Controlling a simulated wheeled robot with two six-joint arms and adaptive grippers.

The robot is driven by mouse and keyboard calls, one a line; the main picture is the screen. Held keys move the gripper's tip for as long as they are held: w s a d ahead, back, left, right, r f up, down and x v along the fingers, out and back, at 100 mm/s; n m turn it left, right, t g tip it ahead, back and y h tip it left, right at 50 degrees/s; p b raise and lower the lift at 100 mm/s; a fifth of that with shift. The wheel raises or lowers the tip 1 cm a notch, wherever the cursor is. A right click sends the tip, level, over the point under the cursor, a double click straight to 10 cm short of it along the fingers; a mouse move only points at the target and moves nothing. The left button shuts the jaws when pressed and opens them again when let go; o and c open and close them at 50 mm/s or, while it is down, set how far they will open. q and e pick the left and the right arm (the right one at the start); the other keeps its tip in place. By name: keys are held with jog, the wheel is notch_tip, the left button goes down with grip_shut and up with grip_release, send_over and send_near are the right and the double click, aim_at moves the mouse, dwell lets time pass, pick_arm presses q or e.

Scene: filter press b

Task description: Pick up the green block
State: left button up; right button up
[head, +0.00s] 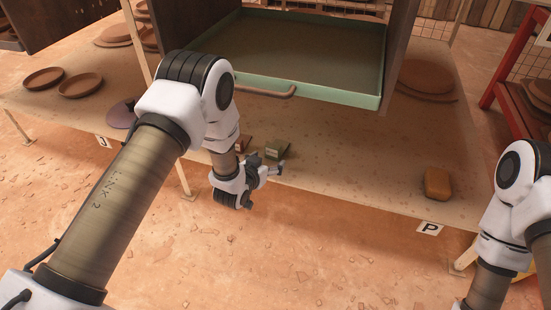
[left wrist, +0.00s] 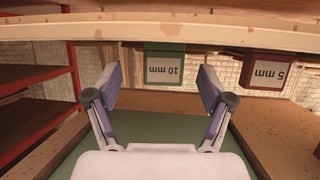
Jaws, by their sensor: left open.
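The green block (head: 278,150) sits near the front edge of the wooden bench, just right of a red block (head: 246,146). My left gripper (head: 266,186) is open and empty in front of the bench edge, on the near side of the green block and apart from it. In the left wrist view, which appears upside down, the green block (left wrist: 165,62) with a "10 mm" label shows ahead, between the open fingers (left wrist: 160,84). The red block (left wrist: 268,70), labelled "5 mm", lies to the right there. My right gripper is out of view.
A green tray (head: 378,101) with a brown handle (head: 270,92) overhangs the bench behind the blocks. An orange-yellow block (head: 437,184) lies at the right front. Brown plates (head: 80,85) lie at the left. The bench between green and orange blocks is clear.

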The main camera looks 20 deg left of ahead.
aim_at(272, 154)
pick_arm(q)
jog(key=b+x, duration=0.2)
jog(key=x, duration=0.1)
jog(key=b+x, duration=0.1)
jog(key=shift+w+a, duration=0.2)
jog(key=shift+w, duration=0.25)
jog(key=shift+r, duration=0.1)
jog(key=shift+c, duration=0.3)
jog(key=c, duration=1.2)
